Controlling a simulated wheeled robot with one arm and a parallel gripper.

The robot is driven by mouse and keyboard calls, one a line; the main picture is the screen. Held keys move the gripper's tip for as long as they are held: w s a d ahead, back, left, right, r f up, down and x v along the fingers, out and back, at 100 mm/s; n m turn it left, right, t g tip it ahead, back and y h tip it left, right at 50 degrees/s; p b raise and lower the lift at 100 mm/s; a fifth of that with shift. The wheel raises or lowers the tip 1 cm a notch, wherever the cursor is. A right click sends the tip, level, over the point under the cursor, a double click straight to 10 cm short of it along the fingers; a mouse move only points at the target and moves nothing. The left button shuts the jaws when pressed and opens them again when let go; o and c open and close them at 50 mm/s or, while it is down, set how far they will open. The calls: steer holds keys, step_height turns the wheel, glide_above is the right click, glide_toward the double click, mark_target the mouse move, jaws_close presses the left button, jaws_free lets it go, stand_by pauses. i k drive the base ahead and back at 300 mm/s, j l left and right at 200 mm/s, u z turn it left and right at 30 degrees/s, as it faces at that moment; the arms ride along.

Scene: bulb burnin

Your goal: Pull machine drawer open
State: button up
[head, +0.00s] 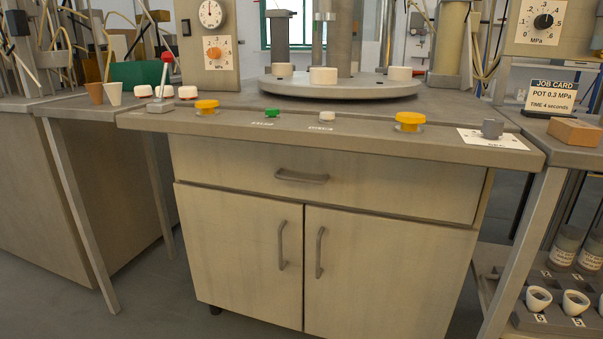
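The machine drawer (225,168) is a wide pale front under the grey machine top (380,136). It looks shut, flush with the cabinet. Its grey bar handle (302,176) sits near the middle of its front. Below it are two cabinet doors, the left door (235,255) and the right door (390,270), each with a vertical grey handle; both look shut. My gripper is not in the head view, so its place relative to the handle does not show.
Yellow buttons (409,121), a green button (272,112) and a red-knobbed lever (166,62) line the machine top. Side tables stand left and right. A rack with white cups (538,298) is low at right. The floor shows little in front of the cabinet.

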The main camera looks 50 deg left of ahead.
mark_target(438, 191)
steer(key=u, duration=0.45)
steer(key=l+u, duration=0.15)
steer(key=u, duration=0.3)
steer(key=l+u, duration=0.1)
steer(key=u, duration=0.3)
steer(key=l+u, duration=0.1)
steer(key=u, duration=0.35)
steer(key=i, duration=0.05)
